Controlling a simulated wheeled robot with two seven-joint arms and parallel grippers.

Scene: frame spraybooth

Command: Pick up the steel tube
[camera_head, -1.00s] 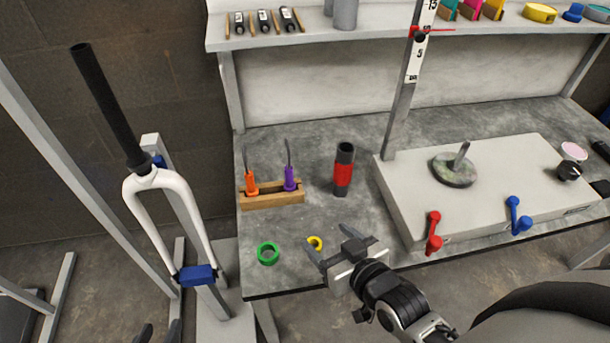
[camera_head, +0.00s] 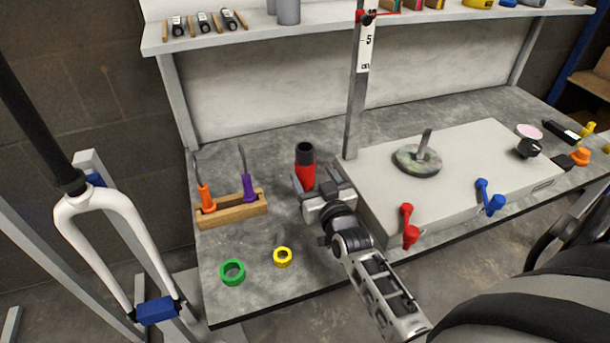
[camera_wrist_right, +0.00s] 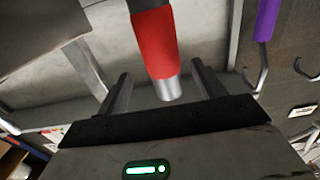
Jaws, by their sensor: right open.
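The steel tube (camera_head: 305,170) stands upright on the grey bench, with a black top and a red band; the gripper partly hides its lower end in the head view. In the right wrist view the tube (camera_wrist_right: 155,45) comes down from the top edge, and its bare steel end lies between the two fingers. My right gripper (camera_head: 318,182) is open at the near side of the tube. In the right wrist view its fingers (camera_wrist_right: 161,80) stand on either side, with gaps to the steel end. My left gripper is not in view.
A wooden rack (camera_head: 232,208) with orange- and purple-handled tools stands left of the tube. A green ring (camera_head: 232,272) and yellow ring (camera_head: 283,257) lie in front. A pale block (camera_head: 460,190) with red and blue levers and an upright post (camera_head: 357,100) are close on the right.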

